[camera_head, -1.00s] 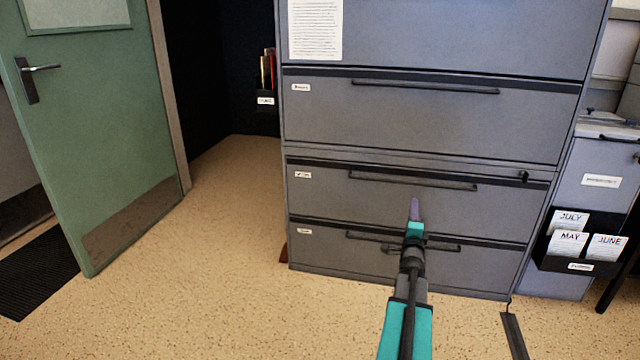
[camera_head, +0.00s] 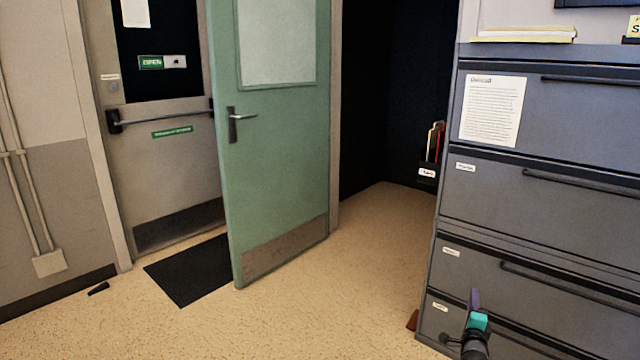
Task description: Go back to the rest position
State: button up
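My gripper (camera_head: 475,299) is at the lower right, in front of the lower drawers of a grey filing cabinet (camera_head: 540,207). I see it nearly edge-on, with a purple tip above a teal part. Whether its fingers are apart or together does not show. I see no object clearly held in it. Most of my arm is below the bottom edge of the picture.
A green door (camera_head: 275,150) stands open left of the cabinet, with a dark opening beside it. A grey exit door (camera_head: 165,165) with a push bar is behind it. A black mat (camera_head: 190,272) lies on the floor. A small dark wedge (camera_head: 98,289) lies near the left wall. The middle floor is clear.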

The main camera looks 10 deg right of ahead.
jog(key=w+a+f+n+g+y+p, duration=0.1)
jog(key=a+f+n+y+p, duration=0.2)
jog(key=a, duration=0.7)
jog(key=w+a+f+n+g+y+p, duration=0.1)
jog(key=a+f+y+p, duration=0.15)
jog(key=a+p, duration=0.45)
jog(key=w+a+f+n+g+y+p, duration=0.15)
jog(key=a+f, duration=0.25)
jog(key=a, duration=0.8)
jog(key=s+a+f+n+g+y+p, duration=0.1)
jog(key=s+a+f+n+g+p, duration=0.25)
jog(key=a, duration=0.55)
jog(key=s+a+f+n+g+y+p, duration=0.1)
jog(key=s+a+f+n+g+p, duration=0.1)
jog(key=s+a, duration=0.35)
jog(key=s+a+f+n+g+p, duration=0.2)
jog(key=s+n, duration=0.1)
jog(key=s, duration=0.5)
jog(key=s+a+f+n+g+y+p, duration=0.1)
jog(key=s+a+f+n+g+p, duration=0.1)
jog(key=s+a, duration=0.35)
jog(key=s+r+n+g, duration=0.3)
jog(key=s+n+g, duration=0.4)
jog(key=s, duration=1.3)
jog(key=shift+a+n+g+y, duration=0.15)
jog(key=shift+n+g+y, duration=0.15)
jog(key=shift+n, duration=0.8)
